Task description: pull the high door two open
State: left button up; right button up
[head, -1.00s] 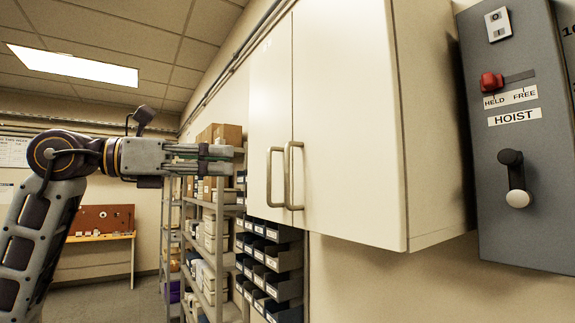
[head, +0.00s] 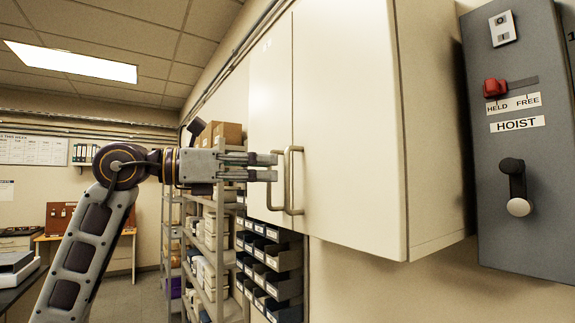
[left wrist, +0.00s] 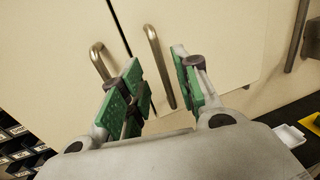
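A cream wall cabinet has two high doors, a narrow-looking left door (head: 270,90) and a wider-looking right door (head: 345,120). Each carries a metal bar handle near the middle seam: the left handle (head: 269,198) and the right handle (head: 289,190). I cannot tell which door is number two. My left gripper (head: 277,167) is in front of the handles, its fingertips overlapping the left one in the head view. In the left wrist view, my left gripper (left wrist: 163,88) is open. The right handle (left wrist: 157,60) shows between its green-padded fingers, and the left handle (left wrist: 98,62) lies outside them. Contact is unclear. My right gripper is out of view.
A grey hoist panel (head: 530,200) with a red slider and a lever is on the wall right of the cabinet. Shelving (head: 208,245) with boxes and dark bins (head: 275,262) stand below and left. A workbench is at the far left.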

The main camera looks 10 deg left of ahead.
pick_arm(q)
jog(key=p, duration=0.1)
send_over(288, 206)
jog(key=shift+w+a, duration=0.1)
jog(key=shift+w, duration=0.25)
grip_shut()
dwell(0.4)
